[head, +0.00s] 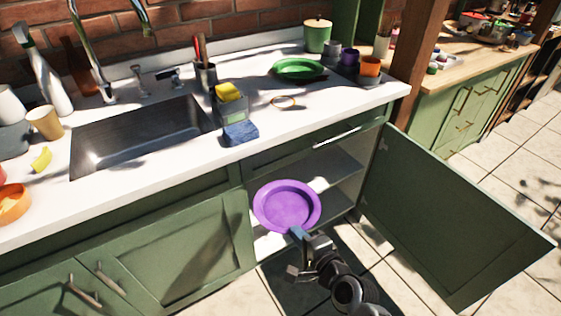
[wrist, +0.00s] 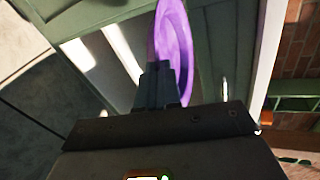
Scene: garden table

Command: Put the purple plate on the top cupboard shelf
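The purple plate (head: 287,205) is in front of the open cupboard, tilted with its upper face showing in the head view. My gripper (head: 299,234) is shut on the plate's near rim. In the wrist view the plate (wrist: 177,45) stands edge-on between the gripper's fingers (wrist: 165,85). The green cupboard's top shelf (head: 335,168) is a pale board inside the opening, to the right of and beyond the plate. The plate hides part of the opening and of the lower level. I cannot tell whether the plate is past the cupboard's front edge.
The cupboard door (head: 450,215) stands wide open on the right. A closed door (head: 190,255) is on the left. The white counter (head: 330,105) overhangs the opening and holds a sink (head: 140,135), a blue sponge (head: 240,133) and a green plate (head: 298,68).

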